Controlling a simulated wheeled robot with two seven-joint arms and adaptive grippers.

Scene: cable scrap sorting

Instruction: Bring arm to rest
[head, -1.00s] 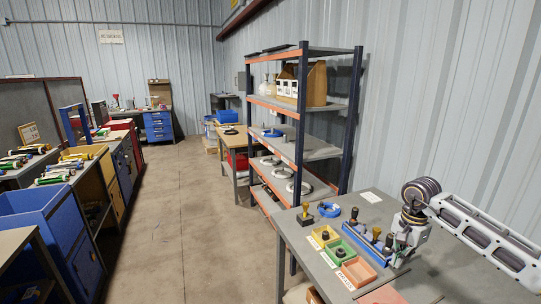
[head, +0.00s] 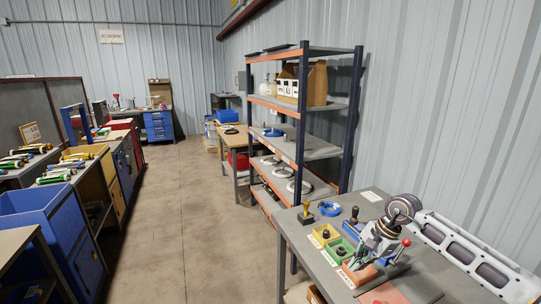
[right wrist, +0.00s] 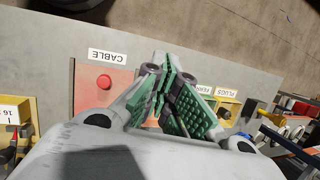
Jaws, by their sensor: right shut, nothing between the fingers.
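My right arm comes in from the right in the head view. Its gripper (head: 362,260) points down and left, low over the small sorting bins on the grey workbench (head: 315,262). In the right wrist view the green-padded fingers (right wrist: 162,68) meet at their tips, with nothing held. The orange bin (head: 346,278) labelled CABLE is partly hidden by the gripper. The green bin (head: 334,255) and yellow bin (head: 316,240) are beside it. My left gripper is not in view.
A red knob (head: 406,242) stands close to the right gripper. The aisle floor (head: 165,210) is clear.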

